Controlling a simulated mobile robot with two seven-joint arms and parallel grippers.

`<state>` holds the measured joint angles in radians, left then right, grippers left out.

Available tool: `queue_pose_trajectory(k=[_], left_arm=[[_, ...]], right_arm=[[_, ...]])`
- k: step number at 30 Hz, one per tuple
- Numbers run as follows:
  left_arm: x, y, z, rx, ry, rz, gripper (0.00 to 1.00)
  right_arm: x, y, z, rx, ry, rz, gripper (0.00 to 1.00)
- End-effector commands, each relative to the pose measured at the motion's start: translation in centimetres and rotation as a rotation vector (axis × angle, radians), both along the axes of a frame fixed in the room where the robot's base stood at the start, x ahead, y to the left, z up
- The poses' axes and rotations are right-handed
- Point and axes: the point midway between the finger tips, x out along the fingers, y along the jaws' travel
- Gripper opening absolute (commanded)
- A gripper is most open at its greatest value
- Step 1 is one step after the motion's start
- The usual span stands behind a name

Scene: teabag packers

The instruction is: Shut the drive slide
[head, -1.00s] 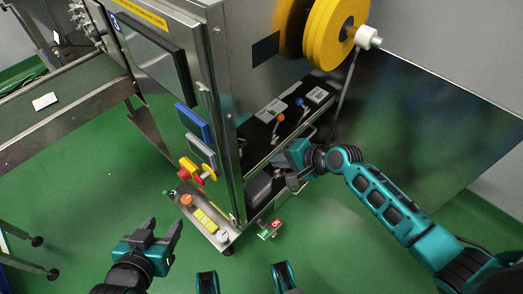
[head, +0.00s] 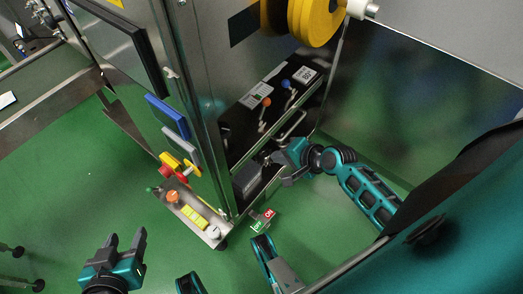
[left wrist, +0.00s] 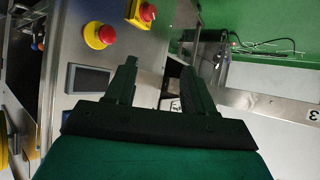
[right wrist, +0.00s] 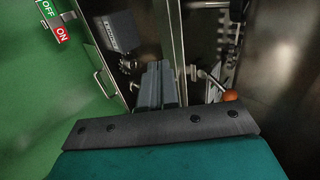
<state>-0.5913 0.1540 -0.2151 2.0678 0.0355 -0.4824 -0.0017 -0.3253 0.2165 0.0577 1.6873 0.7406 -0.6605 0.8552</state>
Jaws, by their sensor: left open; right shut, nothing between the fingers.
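The drive slide seems to be the low black-topped unit (head: 255,118) in the steel machine's open side, with an orange-knobbed lever (head: 265,102), a blue-knobbed lever (head: 287,84) and a bar handle (head: 293,125). How far it stands out is hard to tell. My right gripper (head: 280,164) is shut and empty, low beside the handle. In the right wrist view its fingers (right wrist: 158,84) point into the gap between steel panels, near a grey box (right wrist: 118,32). My left gripper (head: 125,243) is open and empty above the floor, left of the machine.
A control box (head: 195,212) with buttons juts from the machine's foot. An ON/OFF tag (head: 263,219) is near the machine's lower corner. Yellow reels (head: 318,20) hang above the slide. A conveyor (head: 45,100) stands at left. Green floor is free in front.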

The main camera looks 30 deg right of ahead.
Motion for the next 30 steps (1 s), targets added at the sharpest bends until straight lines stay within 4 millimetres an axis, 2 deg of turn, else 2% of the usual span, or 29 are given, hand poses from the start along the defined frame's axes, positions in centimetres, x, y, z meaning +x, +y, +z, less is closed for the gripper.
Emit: queue_pose_trajectory(k=[1, 4, 10, 15, 26, 30], left_arm=[[0.0, 0.0, -1.0, 0.0, 0.003, -0.002, 0.54], [0.0, -0.2, -1.5, -0.001, 0.009, -0.007, 0.54], [0.5, -0.6, -0.7, -0.012, -0.004, -0.012, 0.54], [0.5, -1.0, -0.8, -0.022, -0.001, -0.01, 0.54], [0.5, -1.2, -0.5, -0.027, -0.004, -0.01, 0.54], [0.5, -1.1, 0.2, -0.025, -0.007, -0.008, 0.54]], right_arm=[[0.9, 0.4, -1.2, 0.002, -0.002, 0.0, 0.0], [2.2, 1.0, -2.6, 0.002, -0.003, 0.001, 0.0], [4.8, 2.0, -2.1, 0.0, -0.003, 0.001, 0.0], [5.7, 2.4, -2.1, 0.0, 0.0, 0.0, 0.0], [5.8, 2.4, -2.0, 0.0, 0.0, 0.0, 0.0], [7.1, 3.0, -1.7, 0.002, -0.001, 0.0, 0.0]])
